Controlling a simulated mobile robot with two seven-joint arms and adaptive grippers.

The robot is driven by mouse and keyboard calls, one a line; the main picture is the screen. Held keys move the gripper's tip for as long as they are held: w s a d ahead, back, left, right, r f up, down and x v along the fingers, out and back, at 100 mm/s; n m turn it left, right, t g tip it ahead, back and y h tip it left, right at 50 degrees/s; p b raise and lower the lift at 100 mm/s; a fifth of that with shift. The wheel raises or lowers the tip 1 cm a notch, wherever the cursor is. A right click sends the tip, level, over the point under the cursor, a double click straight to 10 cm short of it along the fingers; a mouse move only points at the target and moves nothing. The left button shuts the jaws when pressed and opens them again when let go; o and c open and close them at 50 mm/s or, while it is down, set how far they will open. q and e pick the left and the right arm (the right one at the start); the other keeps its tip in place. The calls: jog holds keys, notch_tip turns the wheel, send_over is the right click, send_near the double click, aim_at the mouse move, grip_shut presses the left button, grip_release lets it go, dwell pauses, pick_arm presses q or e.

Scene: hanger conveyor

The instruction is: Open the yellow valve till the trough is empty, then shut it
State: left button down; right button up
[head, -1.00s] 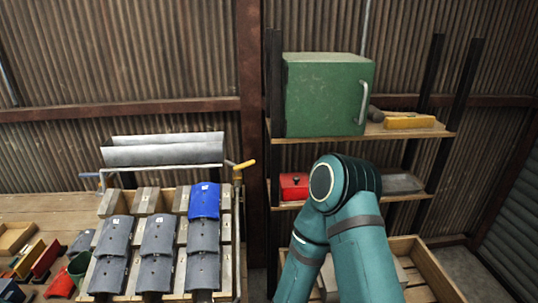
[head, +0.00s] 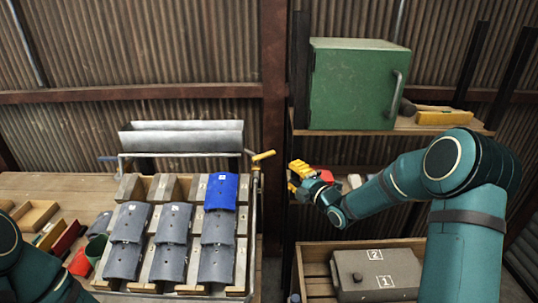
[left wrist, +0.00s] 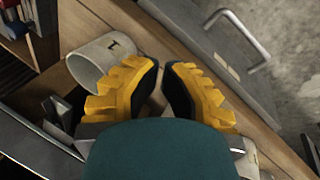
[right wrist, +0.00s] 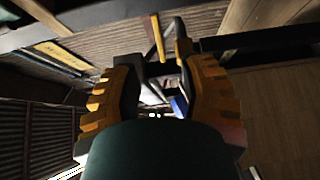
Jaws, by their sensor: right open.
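The yellow valve handle (head: 263,156) sticks out at the right end of the pipe below the grey metal trough (head: 182,138) in the head view. The trough's inside is hard to see. My right gripper (head: 294,176) is open and empty, to the right of the valve and slightly lower in the picture, apart from it. In the right wrist view my right fingers (right wrist: 158,75) are spread, with a yellow bar (right wrist: 157,38), perhaps the valve handle, beyond them. My left gripper (left wrist: 163,68) shows in the left wrist view with its fingertips close together; nothing is seen between them.
A tile rack with several grey tiles and one blue tile (head: 221,192) stands below the trough. A shelf with a green cabinet (head: 350,85) stands right of the valve. A wooden crate (head: 316,288) holds a grey box (head: 376,273). Small bins (head: 66,238) lie at left.

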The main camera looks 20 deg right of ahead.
aim_at(270, 155)
jog(key=x, duration=0.9)
jog(key=p+x, duration=0.1)
jog(key=x, duration=0.4)
jog(key=shift+d+r, duration=0.15)
jog(key=shift+r, duration=0.15)
grip_shut()
